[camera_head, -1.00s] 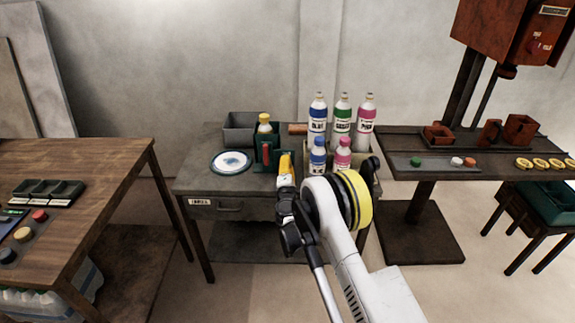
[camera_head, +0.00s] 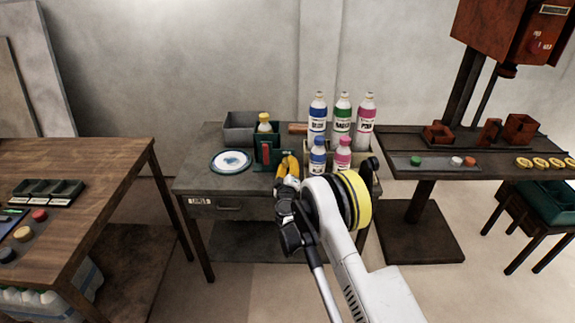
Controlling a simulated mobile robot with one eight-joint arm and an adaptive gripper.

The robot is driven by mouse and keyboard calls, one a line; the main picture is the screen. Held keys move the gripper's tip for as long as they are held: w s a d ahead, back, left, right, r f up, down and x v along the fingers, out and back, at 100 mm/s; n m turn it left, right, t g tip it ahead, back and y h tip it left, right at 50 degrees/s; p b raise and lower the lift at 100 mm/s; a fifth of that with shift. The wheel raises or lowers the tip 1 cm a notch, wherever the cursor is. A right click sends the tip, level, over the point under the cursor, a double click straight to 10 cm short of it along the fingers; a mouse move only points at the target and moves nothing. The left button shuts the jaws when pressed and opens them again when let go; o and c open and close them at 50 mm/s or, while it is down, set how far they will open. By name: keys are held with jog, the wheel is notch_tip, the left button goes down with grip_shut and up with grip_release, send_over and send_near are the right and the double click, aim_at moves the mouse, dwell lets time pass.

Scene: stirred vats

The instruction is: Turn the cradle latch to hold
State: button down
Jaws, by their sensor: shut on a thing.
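A green cradle (camera_head: 258,161) with a red upright piece (camera_head: 266,154) on its front stands on the grey bench. A bottle with a yellow cap (camera_head: 264,117) stands upright in it. My gripper (camera_head: 287,163), with yellow fingers, is at the cradle's right side. It is shut on a small part there, which the fingers hide; by its place this is the cradle latch. Which way the latch points cannot be seen.
A white dish (camera_head: 231,161) lies left of the cradle, with a grey bin (camera_head: 241,128) behind. Several bottles, including a blue-labelled one (camera_head: 318,122), stand close on the right in a tray. The bench front has a drawer (camera_head: 229,208).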

jog(key=m, duration=0.7)
jog(key=shift+a, duration=0.1)
dwell(0.5)
jog(key=c, duration=1)
grip_release()
jog(key=shift+c, duration=0.2)
jog(key=s, duration=0.7)
jog(key=shift+s+a, duration=0.15)
jog(key=shift+s, duration=0.05)
